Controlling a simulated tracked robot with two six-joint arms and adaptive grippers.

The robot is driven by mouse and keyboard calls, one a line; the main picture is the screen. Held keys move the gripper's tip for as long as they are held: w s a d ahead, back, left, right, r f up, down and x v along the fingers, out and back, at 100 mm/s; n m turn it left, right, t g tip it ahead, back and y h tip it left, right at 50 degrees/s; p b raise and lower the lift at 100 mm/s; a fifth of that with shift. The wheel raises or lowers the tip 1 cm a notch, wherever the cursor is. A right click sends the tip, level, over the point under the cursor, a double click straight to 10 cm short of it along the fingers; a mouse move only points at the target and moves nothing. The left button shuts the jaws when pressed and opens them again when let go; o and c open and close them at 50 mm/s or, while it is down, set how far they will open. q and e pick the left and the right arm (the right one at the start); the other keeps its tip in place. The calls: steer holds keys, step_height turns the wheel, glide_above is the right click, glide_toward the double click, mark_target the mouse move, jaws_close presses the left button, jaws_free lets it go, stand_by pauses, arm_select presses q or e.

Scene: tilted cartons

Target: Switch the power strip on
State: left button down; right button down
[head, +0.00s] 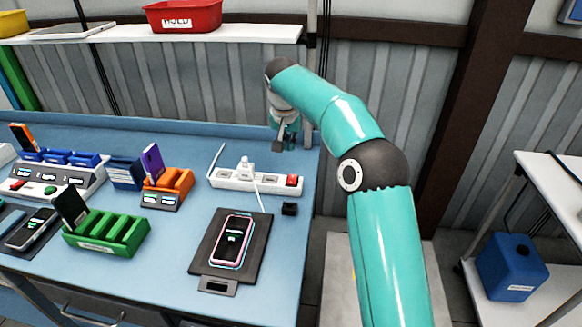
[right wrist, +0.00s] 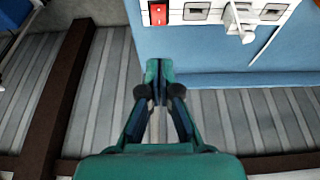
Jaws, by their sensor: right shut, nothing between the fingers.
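The white power strip (head: 232,183) lies on the blue table near its right end, with a red switch (head: 292,180) at its right end. A white plug stands in one of its sockets. In the right wrist view the strip (right wrist: 215,15) is at the top edge, with the red switch (right wrist: 157,13) at its left end. I cannot tell the switch's position. My right gripper (head: 280,146) is above the table's back edge, behind the strip and apart from it. In the right wrist view its fingers (right wrist: 159,70) are shut and empty. My left gripper is not in view.
A phone (head: 232,241) lies on a dark pad (head: 256,262) in front of the strip. A small black block (head: 290,209) sits close to the switch. Green (head: 122,240) and orange (head: 181,184) holders stand to the left. A shelf (head: 250,34) runs above the back.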

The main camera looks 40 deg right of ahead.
mark_target(292, 177)
steer(key=shift+f, duration=0.15)
